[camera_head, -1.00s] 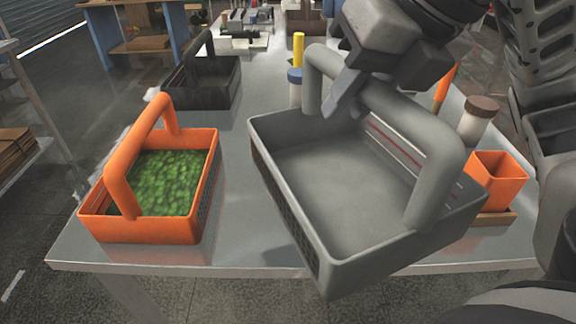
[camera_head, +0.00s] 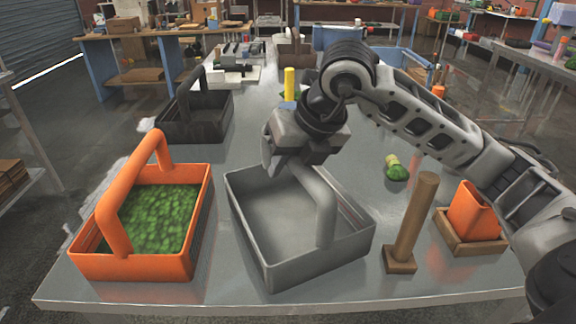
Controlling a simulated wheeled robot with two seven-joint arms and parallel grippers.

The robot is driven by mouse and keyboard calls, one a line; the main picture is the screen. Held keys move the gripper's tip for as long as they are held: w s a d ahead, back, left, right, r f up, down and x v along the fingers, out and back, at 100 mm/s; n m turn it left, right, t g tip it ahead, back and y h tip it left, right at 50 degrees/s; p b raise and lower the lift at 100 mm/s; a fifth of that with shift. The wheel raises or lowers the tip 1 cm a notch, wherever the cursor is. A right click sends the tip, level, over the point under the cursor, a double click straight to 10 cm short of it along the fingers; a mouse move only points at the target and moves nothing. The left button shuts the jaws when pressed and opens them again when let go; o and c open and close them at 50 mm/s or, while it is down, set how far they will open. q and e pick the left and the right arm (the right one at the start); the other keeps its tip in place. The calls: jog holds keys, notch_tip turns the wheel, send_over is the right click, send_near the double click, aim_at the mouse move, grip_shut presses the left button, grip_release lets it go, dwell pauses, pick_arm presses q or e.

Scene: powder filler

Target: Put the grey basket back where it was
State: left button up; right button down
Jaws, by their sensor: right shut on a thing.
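The grey basket (camera_head: 262,262) is empty and upright at the front middle of the table, right of the orange basket (camera_head: 140,264). My right gripper (camera_head: 283,163) is over the basket's far side, shut on its arched handle (camera_head: 325,210). The gripper hides the far end of the handle. The basket's base is at or very near the table top; I cannot tell if it bears fully on it. My left gripper is not in view.
The orange basket holds green pieces. A black basket (camera_head: 195,122) stands behind it. A yellow cylinder (camera_head: 289,84) stands farther back.

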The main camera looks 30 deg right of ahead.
jog(key=shift+f, duration=0.45)
jog(key=c, duration=1.2)
grip_release()
jog(key=shift+o, duration=0.2)
jog(key=shift+r, duration=0.1)
jog(key=v, duration=1.2)
